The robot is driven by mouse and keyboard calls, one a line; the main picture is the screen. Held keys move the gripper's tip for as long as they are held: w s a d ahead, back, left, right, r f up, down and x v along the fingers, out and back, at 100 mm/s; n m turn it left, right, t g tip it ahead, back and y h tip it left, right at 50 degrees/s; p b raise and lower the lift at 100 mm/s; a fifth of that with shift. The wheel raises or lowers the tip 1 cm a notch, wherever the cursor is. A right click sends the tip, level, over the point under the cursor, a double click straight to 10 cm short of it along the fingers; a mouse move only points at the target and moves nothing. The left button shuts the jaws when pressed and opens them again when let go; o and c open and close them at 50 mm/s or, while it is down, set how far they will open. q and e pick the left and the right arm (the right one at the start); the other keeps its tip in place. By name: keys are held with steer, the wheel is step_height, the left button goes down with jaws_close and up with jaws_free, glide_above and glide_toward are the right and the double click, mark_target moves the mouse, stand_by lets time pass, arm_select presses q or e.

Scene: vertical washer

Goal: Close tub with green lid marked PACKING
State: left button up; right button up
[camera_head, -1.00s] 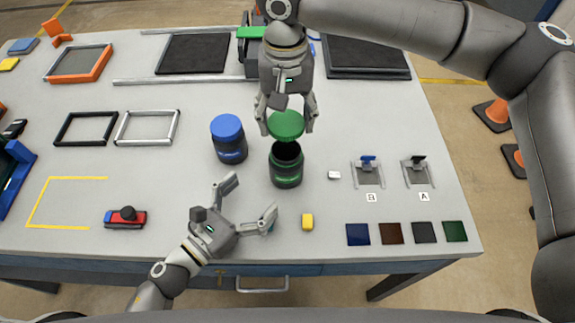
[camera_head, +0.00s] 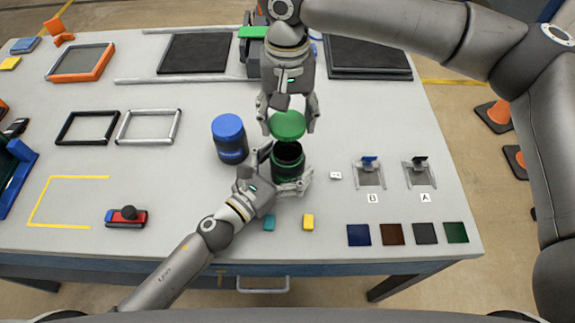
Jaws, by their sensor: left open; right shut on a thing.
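The open dark tub with a green band (camera_head: 287,168) stands upright on the table, its round mouth uncovered. My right gripper (camera_head: 288,118) is shut on the green lid (camera_head: 287,125) and holds it above the tub's far side. My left gripper (camera_head: 283,172) is open at the tub, with one finger at its left side and the other at its front right. I cannot tell whether these fingers touch the tub. The lettering on the tub is too small to read.
A blue-lidded tub (camera_head: 230,138) stands close on the left. A yellow block (camera_head: 308,222), a teal block (camera_head: 269,223) and a small white block (camera_head: 335,175) lie nearby. Two clamps marked B (camera_head: 369,172) and A (camera_head: 419,172) are on the right.

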arm_select(q)
steer(key=shift+w+d, duration=0.15)
steer(key=shift+w, duration=0.05)
steer(key=shift+c, duration=0.3)
steer(key=c, duration=1.4)
steer(key=shift+c, duration=0.4)
arm_select(e)
steer(key=shift+f, duration=2.5)
